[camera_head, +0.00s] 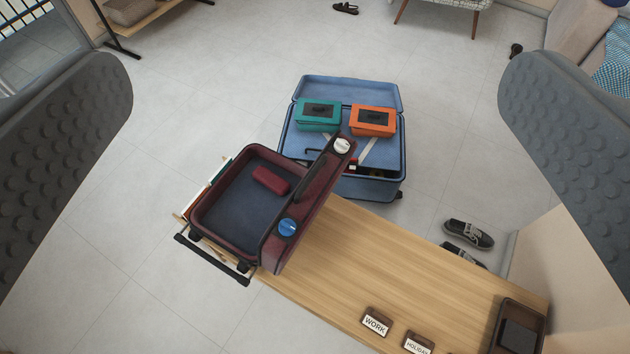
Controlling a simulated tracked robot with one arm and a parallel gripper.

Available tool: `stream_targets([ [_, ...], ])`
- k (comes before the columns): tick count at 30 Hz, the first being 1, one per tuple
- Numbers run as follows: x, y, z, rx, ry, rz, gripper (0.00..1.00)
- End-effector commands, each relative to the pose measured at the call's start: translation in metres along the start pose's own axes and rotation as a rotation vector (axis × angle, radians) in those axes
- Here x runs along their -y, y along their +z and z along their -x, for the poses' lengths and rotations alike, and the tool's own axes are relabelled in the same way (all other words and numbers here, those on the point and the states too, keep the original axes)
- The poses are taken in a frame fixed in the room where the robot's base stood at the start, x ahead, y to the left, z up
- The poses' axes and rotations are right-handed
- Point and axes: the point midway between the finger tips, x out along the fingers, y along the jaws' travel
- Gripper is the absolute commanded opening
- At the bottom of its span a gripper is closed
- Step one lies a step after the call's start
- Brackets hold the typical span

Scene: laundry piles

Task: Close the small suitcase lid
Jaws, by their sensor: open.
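The small dark red suitcase (210,219) lies open at the left end of a wooden bench, with a dark blue lining. Its lid (316,190) stands raised on the right side, seen nearly edge-on. A white knob and a blue knob sit on the lid. A small red pouch (270,180) lies inside the suitcase. My gripper (315,110) is open and empty, with its two grey padded fingers wide apart at the left and right picture edges. The suitcase lies beyond and between the fingers, apart from them.
A large open blue suitcase (347,90) stands on the floor behind, holding a green box (318,115) and an orange box (373,121). The bench (370,262) carries WORK (376,324) and HOLIDAY (418,344) tags and a dark tray (540,313). Shoes (468,234) lie right; the left floor is clear.

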Motion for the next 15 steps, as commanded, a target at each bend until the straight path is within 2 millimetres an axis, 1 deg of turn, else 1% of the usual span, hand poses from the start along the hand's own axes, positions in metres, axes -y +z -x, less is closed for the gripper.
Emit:
stream_targets([
  [1,0.0,0.0,-0.001,0.002,0.0,0.002,0.83],
  [2,0.0,0.001,-0.002,0.005,-0.001,0.008,0.75],
  [3,-0.001,0.003,-0.006,0.014,-0.003,0.022,0.64],
  [5,-0.004,0.011,-0.015,0.039,-0.009,0.063,0.47],
  [6,-0.007,0.019,-0.026,0.064,-0.016,0.105,0.36],
  [8,-0.011,0.035,-0.045,0.113,-0.034,0.19,0.19],
  [9,-0.013,0.049,-0.059,0.149,-0.051,0.26,0.08],
  [10,-0.015,0.059,-0.07,0.177,-0.068,0.315,0.0],
  [11,-0.017,0.071,-0.081,0.205,-0.086,0.375,0.0],
  [12,-0.019,0.088,-0.096,0.244,-0.114,0.455,0.0],
  [14,-0.021,0.113,-0.115,0.292,-0.162,0.573,0.0],
  [15,-0.022,0.13,-0.127,0.323,-0.2,0.65,0.0],
])
